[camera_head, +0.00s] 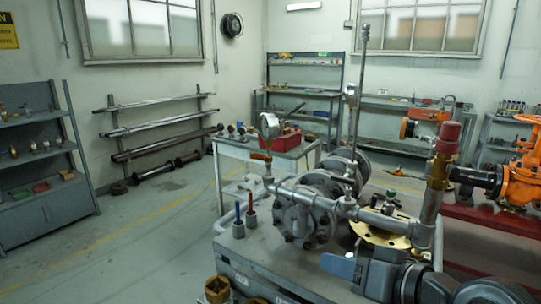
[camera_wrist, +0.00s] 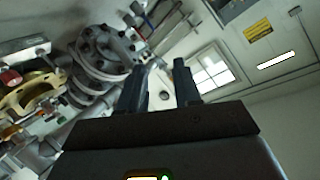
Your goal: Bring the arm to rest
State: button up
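My gripper (camera_wrist: 158,78) shows in the wrist view as two dark fingers standing apart, with nothing between them. In that view the scene is tilted, and the fingers point toward the wall and window. The grey flanged valve assembly (camera_head: 300,212) stands on a grey bench in the head view. Its bolted round flange also shows in the wrist view (camera_wrist: 103,50), left of the fingers and apart from them as far as I can tell. I cannot make out the fingertips in the head view.
A yellow flange ring (camera_head: 378,236) lies beside the valve. A red-capped upright pipe (camera_head: 440,160) and an orange valve (camera_head: 522,172) stand at the right. A pressure gauge (camera_head: 269,126) rises from the pipework. Open floor (camera_head: 130,250) lies at the left, before the shelves (camera_head: 40,150).

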jog(key=s+f+m+t+h, duration=0.25)
jog(key=s+f, duration=0.25)
jog(key=s, duration=0.4)
jog(key=s+f+m+t+h, duration=0.1)
jog(key=s+f+m+h, duration=0.35)
jog(key=s, duration=0.55)
jog(key=s+d+r+n, duration=0.1)
jog(key=s+d+n, duration=0.2)
jog(key=s, duration=0.7)
jog(key=s+d+r+n+h, duration=0.1)
jog(key=s+d+n, duration=0.2)
jog(key=s+d, duration=0.3)
jog(key=s, duration=0.5)
jog(key=shift+r, duration=0.15)
jog(key=shift+o, duration=0.5)
jog(key=shift+d, duration=0.1)
